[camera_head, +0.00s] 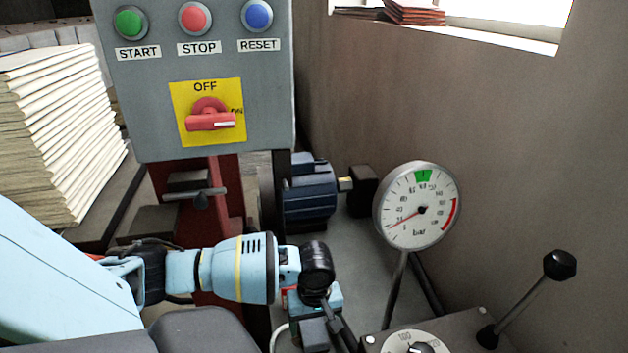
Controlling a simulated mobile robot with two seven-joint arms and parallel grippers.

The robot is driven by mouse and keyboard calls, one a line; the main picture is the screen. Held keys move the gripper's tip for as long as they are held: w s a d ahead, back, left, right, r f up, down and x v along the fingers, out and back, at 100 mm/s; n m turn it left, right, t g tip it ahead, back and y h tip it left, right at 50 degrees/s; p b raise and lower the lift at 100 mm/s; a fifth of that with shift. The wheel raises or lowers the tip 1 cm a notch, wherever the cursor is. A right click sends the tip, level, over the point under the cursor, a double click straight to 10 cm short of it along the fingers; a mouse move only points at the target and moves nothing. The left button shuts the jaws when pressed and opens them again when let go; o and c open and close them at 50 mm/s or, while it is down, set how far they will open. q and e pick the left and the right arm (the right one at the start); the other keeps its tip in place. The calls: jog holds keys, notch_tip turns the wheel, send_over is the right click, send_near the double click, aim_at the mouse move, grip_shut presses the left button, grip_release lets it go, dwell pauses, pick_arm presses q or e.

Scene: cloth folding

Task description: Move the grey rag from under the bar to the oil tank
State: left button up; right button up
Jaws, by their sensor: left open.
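I cannot make out a grey rag in this view. No bar or tank can be told for sure; a round white pressure gauge (418,206) with a mark that seems to read "bar" stands right of centre on a thin stem. My left arm comes in from the left, and my left gripper (328,328) points down at the lower middle, left of the gauge. It is open; its fingers are small and partly hidden, and I see nothing held in it. My right gripper is not in view.
A grey control box (265,100) with buttons and a red switch (210,116) stands behind my left arm. A blue motor (309,190) lies beyond. A black-knobbed lever (530,300) and a dial (418,343) are at lower right. Stacked sheets (60,130) stand left.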

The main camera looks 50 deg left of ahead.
aim_at(315, 335)
pick_arm(q)
notch_tip(315, 335, up, 8)
jog(key=p, duration=0.1)
jog(key=shift+r+p, duration=0.15)
jog(key=shift+p, duration=0.15)
